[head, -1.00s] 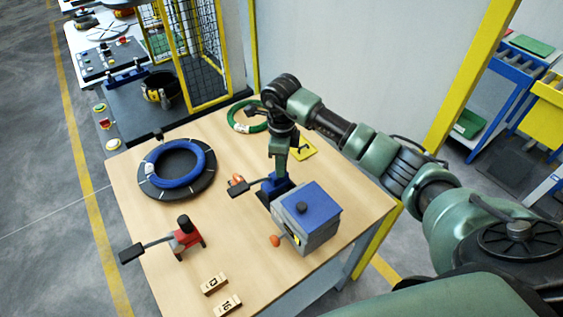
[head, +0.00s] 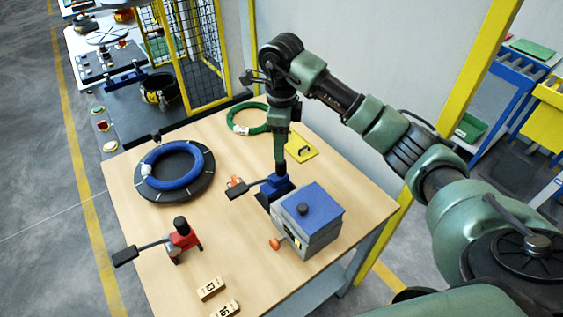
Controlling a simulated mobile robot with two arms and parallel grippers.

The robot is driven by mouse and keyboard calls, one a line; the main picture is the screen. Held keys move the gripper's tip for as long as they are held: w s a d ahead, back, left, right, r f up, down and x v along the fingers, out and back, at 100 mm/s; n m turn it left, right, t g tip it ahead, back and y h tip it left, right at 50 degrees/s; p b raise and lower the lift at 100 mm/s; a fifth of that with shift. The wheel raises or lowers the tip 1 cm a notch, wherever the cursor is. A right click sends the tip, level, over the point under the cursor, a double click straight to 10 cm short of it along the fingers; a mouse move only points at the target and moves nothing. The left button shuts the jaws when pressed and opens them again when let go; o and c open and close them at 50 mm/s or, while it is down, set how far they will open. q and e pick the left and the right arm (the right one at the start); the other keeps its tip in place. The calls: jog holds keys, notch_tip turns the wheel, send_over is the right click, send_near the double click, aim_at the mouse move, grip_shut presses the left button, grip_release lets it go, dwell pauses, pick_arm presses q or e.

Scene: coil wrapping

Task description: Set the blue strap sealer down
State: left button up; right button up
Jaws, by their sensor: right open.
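The blue strap sealer (head: 278,186) stands upright on the wooden table, just behind the grey box with a blue lid. Its dark lever sticks out to the left, and a dark stem shows at its top. My right gripper (head: 281,160) is open and points down right over the sealer, at its stem. I cannot tell whether the fingers still touch it. The sealer's base is partly hidden by the box. My left gripper is not in view.
The grey box (head: 318,238) is close in front of the sealer. A red tool (head: 182,238), number blocks (head: 211,289), a blue coil (head: 192,179) on a dark round stand, a green ring (head: 238,127) and a yellow plate (head: 304,150) share the table (head: 235,240).

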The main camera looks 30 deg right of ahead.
notch_tip(320, 180, up, 4)
jog(key=shift+r, duration=0.15)
dwell(0.6)
